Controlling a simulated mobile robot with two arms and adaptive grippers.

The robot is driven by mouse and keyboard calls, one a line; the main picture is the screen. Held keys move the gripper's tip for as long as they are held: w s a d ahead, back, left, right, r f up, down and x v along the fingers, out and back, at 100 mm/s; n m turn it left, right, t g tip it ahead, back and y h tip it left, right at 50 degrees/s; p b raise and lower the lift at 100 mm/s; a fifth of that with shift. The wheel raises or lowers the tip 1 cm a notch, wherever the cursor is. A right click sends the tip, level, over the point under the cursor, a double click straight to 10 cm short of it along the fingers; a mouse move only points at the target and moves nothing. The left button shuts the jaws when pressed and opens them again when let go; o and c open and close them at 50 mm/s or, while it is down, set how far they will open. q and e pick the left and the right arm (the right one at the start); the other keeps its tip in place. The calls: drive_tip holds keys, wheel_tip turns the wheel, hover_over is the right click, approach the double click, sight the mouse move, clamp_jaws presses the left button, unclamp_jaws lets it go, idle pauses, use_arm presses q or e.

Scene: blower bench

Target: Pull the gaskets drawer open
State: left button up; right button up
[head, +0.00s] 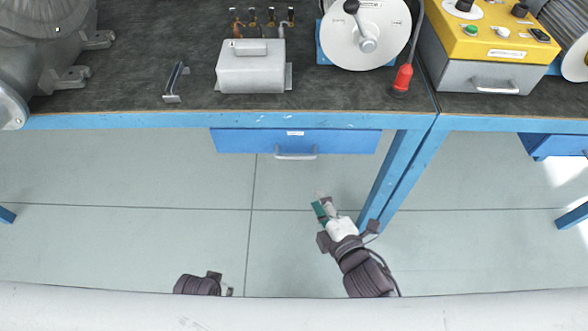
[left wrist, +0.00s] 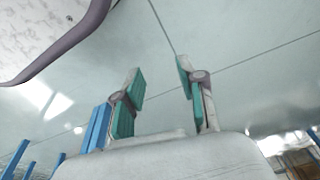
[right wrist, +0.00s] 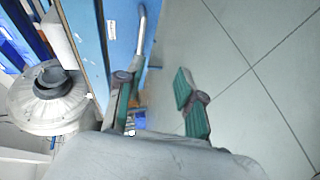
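A blue drawer (head: 240,141) hangs under the bench's front edge and looks shut. Its label is too small to read. Its pale bar handle (head: 296,155) is at the middle of its front. The drawer front (right wrist: 118,50) and handle (right wrist: 141,35) also show in the right wrist view. My right gripper (head: 320,205) is below and slightly right of the handle in the head view, apart from it. In its wrist view the right gripper (right wrist: 158,90) is open and empty. My left gripper (left wrist: 160,88) is open and empty, over bare floor in its wrist view.
A blue bench leg (head: 395,180) stands right of my right gripper. Another blue drawer (head: 552,146) is at the far right. The dark benchtop (head: 140,70) carries a grey metal box (head: 250,72) and a white disc (head: 350,45). The floor before the drawer is clear.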

sight(295, 158)
use_arm(q)
wheel_tip(295, 158, up, 8)
drive_tip(key=w+b, duration=0.1)
drive_tip(key=b, duration=0.1)
drive_tip(key=shift+w, duration=0.35)
use_arm(e)
drive_tip(key=shift+n+t+y, duration=0.3)
drive_tip(key=shift+n+t, duration=0.1)
drive_tip(key=shift+n, duration=0.1)
drive_tip(key=shift+a+r+x, duration=0.1)
drive_tip(key=shift+r+x, duration=0.3)
drive_tip(key=shift+x, duration=1.85)
drive_tip(key=shift+a+r+x, duration=0.15)
drive_tip(key=shift+r+x, duration=0.3)
drive_tip(key=shift+x, duration=1.8)
drive_tip(key=shift+a+r+x, duration=0.1)
drive_tip(key=shift+r+x, duration=0.3)
drive_tip(key=shift+x, duration=1.9)
clamp_jaws()
